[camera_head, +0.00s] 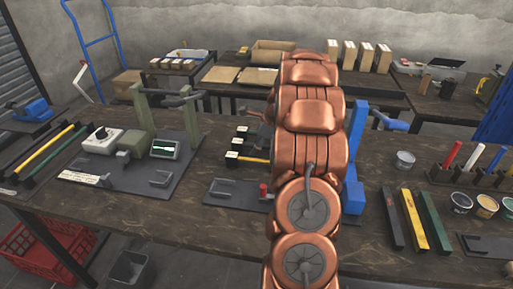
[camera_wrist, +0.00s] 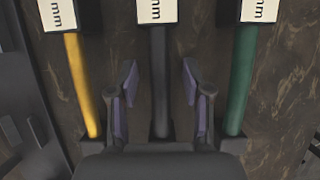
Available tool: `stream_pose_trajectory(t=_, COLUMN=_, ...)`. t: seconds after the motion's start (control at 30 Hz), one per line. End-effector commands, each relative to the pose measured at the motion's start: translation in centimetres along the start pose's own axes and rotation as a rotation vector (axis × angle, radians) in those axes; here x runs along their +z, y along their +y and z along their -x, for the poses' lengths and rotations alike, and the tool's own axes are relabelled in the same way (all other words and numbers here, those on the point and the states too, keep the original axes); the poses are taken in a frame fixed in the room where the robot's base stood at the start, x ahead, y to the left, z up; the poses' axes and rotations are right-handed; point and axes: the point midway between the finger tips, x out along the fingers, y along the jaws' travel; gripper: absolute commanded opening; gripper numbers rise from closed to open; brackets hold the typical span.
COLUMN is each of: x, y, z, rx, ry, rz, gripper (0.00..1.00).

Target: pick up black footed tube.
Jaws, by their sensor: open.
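The black footed tube (camera_wrist: 159,75) runs up the middle of the wrist view, with a dark square foot at its lower end and a white label block marked "mm" (camera_wrist: 157,10) at its upper end. My gripper (camera_wrist: 160,82) is open, with one finger on each side of this tube and a visible gap on both sides. I cannot tell how far above the tube the fingertips are. A yellow tube (camera_wrist: 82,85) lies to the left and a green tube (camera_wrist: 241,80) to the right, both outside the fingers. In the head view my copper arm hides my gripper.
In the head view, white-labelled blocks (camera_head: 243,128) and part of a yellow tube (camera_head: 255,160) show left of my arm. Black, yellow and green bars (camera_head: 413,222) lie at right.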

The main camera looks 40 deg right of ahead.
Motion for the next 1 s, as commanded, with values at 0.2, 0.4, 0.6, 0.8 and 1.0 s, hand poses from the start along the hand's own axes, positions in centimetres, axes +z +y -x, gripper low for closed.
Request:
stream_pose_trajectory(t=0.2, x=-0.01, y=-0.01, z=-0.05, rx=0.000, ry=0.000, rz=0.000, gripper=0.49)
stream_pose_trajectory(t=0.4, x=-0.07, y=-0.02, z=-0.18, rx=-0.001, ry=0.001, rz=0.001, gripper=0.49)
stream_pose_trajectory(t=0.6, x=-0.15, y=-0.04, z=-0.31, rx=-0.001, ry=0.001, rz=0.001, gripper=0.44)
stream_pose_trajectory(t=0.8, x=-0.17, y=-0.03, z=-0.34, rx=-0.001, ry=0.001, rz=0.001, gripper=0.23)
stream_pose_trajectory(t=1.0, x=-0.21, y=-0.05, z=-0.39, rx=-0.001, ry=0.001, rz=0.000, gripper=0.02)
